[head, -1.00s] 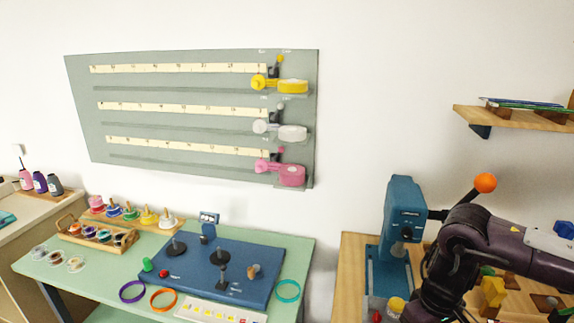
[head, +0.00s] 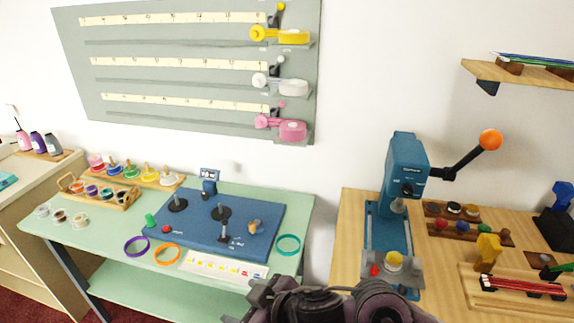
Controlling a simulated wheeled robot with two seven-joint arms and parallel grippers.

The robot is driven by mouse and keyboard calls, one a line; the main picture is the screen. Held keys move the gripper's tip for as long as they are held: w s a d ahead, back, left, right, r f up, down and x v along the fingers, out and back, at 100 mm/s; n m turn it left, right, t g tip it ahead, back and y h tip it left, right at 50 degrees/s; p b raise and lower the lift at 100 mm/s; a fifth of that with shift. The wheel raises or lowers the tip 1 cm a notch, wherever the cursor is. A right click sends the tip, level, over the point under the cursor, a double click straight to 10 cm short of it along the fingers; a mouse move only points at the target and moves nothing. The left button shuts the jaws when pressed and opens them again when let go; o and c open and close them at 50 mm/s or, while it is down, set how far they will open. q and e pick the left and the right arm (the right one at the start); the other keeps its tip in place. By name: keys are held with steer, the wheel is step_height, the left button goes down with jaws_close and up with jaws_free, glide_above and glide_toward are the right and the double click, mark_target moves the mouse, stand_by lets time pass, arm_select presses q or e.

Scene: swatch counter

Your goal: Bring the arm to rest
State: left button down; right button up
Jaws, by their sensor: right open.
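My right arm, dark purple and black, comes in low at the bottom centre of the head view. Its gripper (head: 258,302) is at the bottom edge, in front of the green table and left of the wooden counter. The jaws are open and I see nothing held in them. Part of the gripper and most of the arm are cut off by the lower edge. My left gripper is not in view.
A blue lever press (head: 403,165) with an orange knob stands on the wooden counter (head: 350,240) at the right. The green table (head: 300,215) holds a blue board (head: 190,235), several rings and pots. A gap separates table and counter.

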steer(key=d+f+m+t+h, duration=0.15)
steer(key=d+m+h, duration=0.45)
steer(key=d, duration=0.7)
steer(key=s+d+f+m+g+h, duration=0.1)
steer(key=s+d+f+m+g, duration=0.1)
steer(key=s+d+f, duration=0.4)
steer(key=s+d+f+m+g+h, duration=0.2)
steer(key=s+d, duration=0.2)
steer(key=d, duration=0.4)
step_height(320, 180, down, 31)
steer(key=s+g, duration=0.2)
steer(key=s, duration=0.1)
steer(key=s+d+f, duration=0.1)
steer(key=s+f, duration=0.7)
steer(key=s, duration=0.1)
steer(key=s+d+f, duration=0.2)
steer(key=s+f, duration=0.7)
steer(key=shift+s+d+f+g+b, duration=0.2)
steer(key=shift+s+d+g+b, duration=0.1)
steer(key=shift+g, duration=0.15)
